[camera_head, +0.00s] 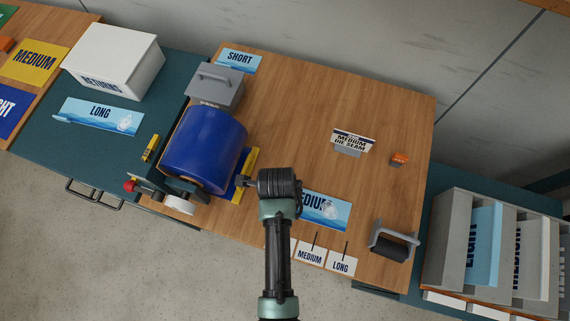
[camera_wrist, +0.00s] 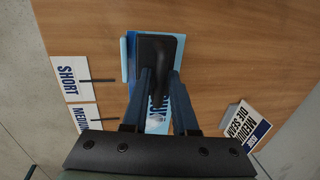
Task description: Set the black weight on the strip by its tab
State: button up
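The black weight (camera_wrist: 160,48) is a dark rectangular block in the wrist view, with its tab between the fingertips. My gripper (camera_wrist: 161,75) looks shut on the tab; the exact contact is dark and hard to see. Below the weight, a blue strip (camera_wrist: 131,72) shows along its left side, next to a light-blue printed sheet (camera_wrist: 158,122). I cannot tell whether the weight touches the strip. In the head view my wrist hides the gripper and the weight above the left end of the light-blue MEDIUM sign (camera_head: 327,209).
A large blue roll (camera_head: 204,148) and a grey box (camera_head: 214,86) stand to the left. SHORT (camera_wrist: 72,78), MEDIUM and LONG cards lie at the table's front. A DIE SEAM sign (camera_head: 352,142), an orange item (camera_head: 399,158) and a grey-handled black tool (camera_head: 393,245) are to the right.

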jog(key=shift+o, duration=0.9)
jog(key=shift+r, duration=0.1)
notch_tip(320, 180, up, 12)
jog(key=s, duration=0.2)
jog(key=w+r+n+t, duration=0.75)
jog(key=w+r, duration=0.75)
jog(key=r, duration=0.3)
jog(key=w+r+n+t, duration=0.2)
jog(key=r+t, duration=0.1)
jog(key=r, duration=0.6)
jog(key=w+r+n+t, duration=0.2)
jog(key=r+t, duration=0.2)
jog(key=r, duration=0.4)
jog(key=s+r+n+t, duration=0.3)
jog(key=s+r, duration=0.1)
jog(key=r, duration=0.6)
jog(key=s+r+n+t, duration=0.3)
jog(key=s+r+t, duration=0.1)
jog(key=r, duration=0.6)
jog(key=s+r+n+t, duration=0.4)
jog(key=s+r, duration=0.1)
jog(key=r, duration=0.5)
jog(key=shift+r+y+p, duration=0.15)
jog(key=shift+y+p, duration=0.15)
